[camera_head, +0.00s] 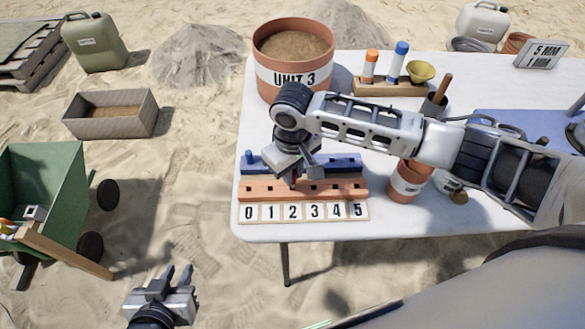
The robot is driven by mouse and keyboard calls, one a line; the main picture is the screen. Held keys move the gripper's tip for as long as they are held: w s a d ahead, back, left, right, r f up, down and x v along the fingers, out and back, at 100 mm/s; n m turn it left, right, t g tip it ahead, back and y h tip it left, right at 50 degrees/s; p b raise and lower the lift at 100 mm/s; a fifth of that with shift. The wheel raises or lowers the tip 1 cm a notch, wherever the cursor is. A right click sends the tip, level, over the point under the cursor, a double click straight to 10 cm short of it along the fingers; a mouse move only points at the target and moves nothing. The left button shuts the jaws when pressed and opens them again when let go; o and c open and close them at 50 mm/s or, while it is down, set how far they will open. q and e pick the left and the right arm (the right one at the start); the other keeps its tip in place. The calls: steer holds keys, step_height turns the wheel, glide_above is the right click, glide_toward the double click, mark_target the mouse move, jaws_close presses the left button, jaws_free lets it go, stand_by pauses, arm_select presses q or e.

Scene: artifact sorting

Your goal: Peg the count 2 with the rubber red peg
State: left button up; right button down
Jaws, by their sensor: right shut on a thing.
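The counting board (345,188) lies at the table's near left. It has a blue row behind, an orange-brown row in front, and a strip numbered 0 to 5 (325,212). My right gripper (294,177) points down over the board, shut on the red peg (294,184). Only a small part of the peg shows, at the orange-brown row behind the number 2. I cannot tell whether its tip is in the hole. A blue peg (249,157) stands at the left end of the blue row. My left gripper (178,274) is open and empty, off the table.
A wooden rack (375,87) holds orange and blue-capped tubes. A smaller orange pot (408,183) stands right of the board. A green cart (55,185) is on the sand at left.

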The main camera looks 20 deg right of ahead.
arm_select(q)
steer(key=shift+f+b, duration=0.3)
arm_select(e)
steer(key=shift+f, duration=1.3)
steer(key=c, duration=1.3)
jaws_free()
arm_select(q)
steer(key=shift+a+f, duration=0.15)
steer(key=shift+f, duration=0.05)
arm_select(e)
step_height(320, 180, up, 16)
steer(key=shift+f, duration=0.1)
arm_select(q)
steer(key=shift+s, duration=0.1)
arm_select(e)
steer(key=shift+s, duration=0.1)
